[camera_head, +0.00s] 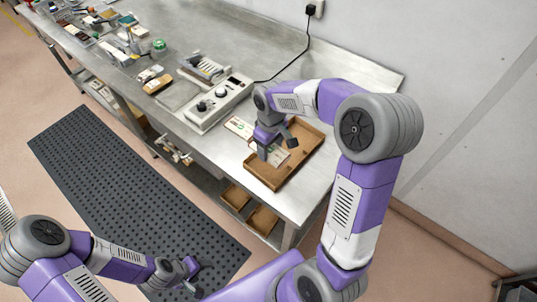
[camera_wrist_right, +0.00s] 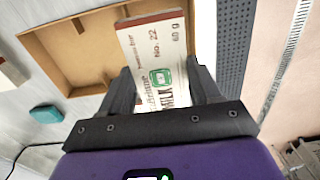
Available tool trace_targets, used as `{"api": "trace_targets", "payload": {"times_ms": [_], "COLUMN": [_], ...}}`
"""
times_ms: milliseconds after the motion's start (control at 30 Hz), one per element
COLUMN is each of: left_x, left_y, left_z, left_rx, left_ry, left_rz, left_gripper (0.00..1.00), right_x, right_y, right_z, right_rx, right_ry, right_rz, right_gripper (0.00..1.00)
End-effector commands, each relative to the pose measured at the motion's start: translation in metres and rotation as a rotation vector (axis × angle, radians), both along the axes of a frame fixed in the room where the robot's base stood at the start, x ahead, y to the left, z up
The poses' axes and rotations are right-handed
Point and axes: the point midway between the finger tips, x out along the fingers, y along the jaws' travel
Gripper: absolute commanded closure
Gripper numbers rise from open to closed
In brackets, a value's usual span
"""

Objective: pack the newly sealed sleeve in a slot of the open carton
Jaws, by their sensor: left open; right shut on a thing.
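The open carton (camera_head: 312,150) is a shallow brown box near the right end of the steel bench. Its inside also shows in the right wrist view (camera_wrist_right: 75,45) and looks empty where visible. My right gripper (camera_head: 273,155) is shut on a white printed sleeve (camera_wrist_right: 152,45) with a green mark and a dark red end band. In the head view the sleeve (camera_head: 280,158) is partly hidden by the gripper, over the carton's near left part. I cannot tell whether it touches the carton. My left gripper (camera_head: 190,278) is open and empty, low over the floor mat.
A grey control box with knobs (camera_head: 218,103) stands left of the carton, with a pale printed piece (camera_head: 238,126) between them. Small boxes and tools crowd the bench's far left. Brown cartons (camera_head: 262,220) sit on the shelf below. A dark perforated mat (camera_head: 120,190) covers the floor.

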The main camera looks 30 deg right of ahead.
Motion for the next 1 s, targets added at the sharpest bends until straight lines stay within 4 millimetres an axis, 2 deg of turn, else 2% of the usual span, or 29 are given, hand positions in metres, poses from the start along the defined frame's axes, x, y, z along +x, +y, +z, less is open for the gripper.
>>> {"api": "trace_targets", "payload": {"times_ms": [33, 100, 567, 1000], "left_x": [0.0, 0.0, 0.0, 0.0], "left_y": [0.0, 0.0, 0.0, 0.0], "left_z": [-0.013, -0.02, -0.036, -0.07], "left_rx": [0.0, 0.0, 0.0, 0.0], "left_ry": [0.0, 0.0, -0.001, -0.001], "left_rz": [0.0, 0.0, 0.0, 0.0], "left_gripper": [0.39, 0.39, 0.39, 0.39], "right_x": [0.0, 0.0, 0.0, 0.0], "right_y": [0.0, 0.0, 0.0, 0.0], "right_z": [-0.013, -0.02, -0.037, -0.078], "right_rx": [0.0, 0.0, 0.0, 0.0], "right_ry": [0.0, 0.0, -0.001, 0.001], "right_rz": [0.0, 0.0, 0.0, 0.0], "right_gripper": [0.65, 0.65, 0.65, 0.65]}}
